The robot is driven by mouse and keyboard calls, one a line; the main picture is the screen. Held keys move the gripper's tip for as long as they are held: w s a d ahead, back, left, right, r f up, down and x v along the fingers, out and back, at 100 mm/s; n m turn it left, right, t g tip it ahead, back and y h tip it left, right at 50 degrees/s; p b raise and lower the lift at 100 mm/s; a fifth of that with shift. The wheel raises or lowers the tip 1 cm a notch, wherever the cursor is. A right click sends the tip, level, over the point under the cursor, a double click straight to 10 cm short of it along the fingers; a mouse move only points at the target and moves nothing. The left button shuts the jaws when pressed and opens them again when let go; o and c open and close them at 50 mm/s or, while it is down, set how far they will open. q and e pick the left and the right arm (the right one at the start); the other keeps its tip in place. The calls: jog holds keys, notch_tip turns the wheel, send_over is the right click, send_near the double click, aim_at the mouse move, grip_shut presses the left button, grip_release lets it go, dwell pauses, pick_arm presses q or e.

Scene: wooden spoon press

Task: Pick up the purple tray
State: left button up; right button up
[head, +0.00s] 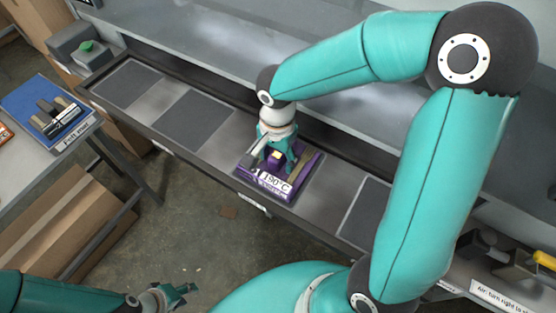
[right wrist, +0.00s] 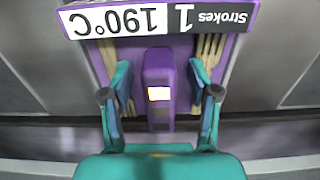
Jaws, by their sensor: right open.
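The purple tray (head: 309,168) sits on the metal shelf in the head view, with a white front label reading 190°C. In the right wrist view the tray's raised purple handle block (right wrist: 158,68) stands in the middle, with pale wooden sticks on both sides and the label upside down at the top. My right gripper (head: 274,160) is over the tray, pointing down. In the right wrist view its open fingers (right wrist: 158,95) stand on either side of the handle, with gaps between. My left gripper (head: 180,291) is low at the left, away from the tray; its finger opening is unclear.
Dark grey pads (head: 193,120) lie along the metal shelf (head: 160,101). A side table at left holds a blue tray (head: 27,102) with dark and pale pieces. A grey box with a green button (head: 87,46) stands at the shelf's far left. Cardboard boxes (head: 70,225) are below.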

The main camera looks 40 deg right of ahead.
grip_shut()
jog(key=shift+r, duration=0.1)
